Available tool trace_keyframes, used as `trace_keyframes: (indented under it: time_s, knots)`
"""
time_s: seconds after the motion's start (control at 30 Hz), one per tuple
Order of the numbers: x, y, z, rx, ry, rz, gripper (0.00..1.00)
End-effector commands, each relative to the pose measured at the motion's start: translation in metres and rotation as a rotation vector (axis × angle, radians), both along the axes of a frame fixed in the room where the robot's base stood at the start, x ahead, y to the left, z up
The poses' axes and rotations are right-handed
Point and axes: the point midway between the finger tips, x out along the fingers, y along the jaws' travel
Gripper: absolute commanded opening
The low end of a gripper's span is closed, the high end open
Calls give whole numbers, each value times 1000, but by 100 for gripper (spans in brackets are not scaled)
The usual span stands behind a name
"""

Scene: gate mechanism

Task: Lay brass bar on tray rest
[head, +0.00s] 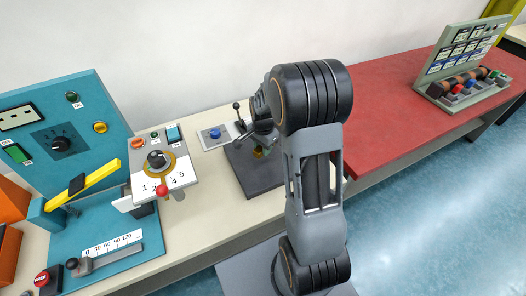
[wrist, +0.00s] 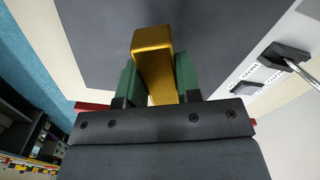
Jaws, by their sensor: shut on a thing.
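My gripper (wrist: 157,82) is shut on the brass bar (wrist: 152,50), with a green pad on each side of it. The bar's squared end sticks out beyond the pads in the wrist view. A dark grey flat surface (wrist: 220,25) lies behind the bar there; I cannot tell whether they touch. In the head view, a dark grey plate (head: 262,184) sits on the cream bench, partly hidden by my arm. A small brass patch (head: 258,153) shows above it, and my gripper is mostly hidden. I cannot make out a separate tray rest.
A white panel with a blue button (head: 215,133) and an upright lever stands just left of the plate. A dial box (head: 157,170) and a teal panel (head: 75,130) are farther left. A red table (head: 400,110) with a console (head: 468,70) is at right.

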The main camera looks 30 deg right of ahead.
Motion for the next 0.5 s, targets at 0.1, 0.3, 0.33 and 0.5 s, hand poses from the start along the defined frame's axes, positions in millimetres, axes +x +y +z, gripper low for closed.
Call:
trace_keyframes:
  time_s: [0.1,0.3,0.33,0.5]
  knots:
    - [4,-2,-5,0,-2,1,0]
    - [9,-4,-21,0,2,2,0]
    - [9,-4,-25,1,4,2,0]
    - [10,-4,-40,0,-1,2,0]
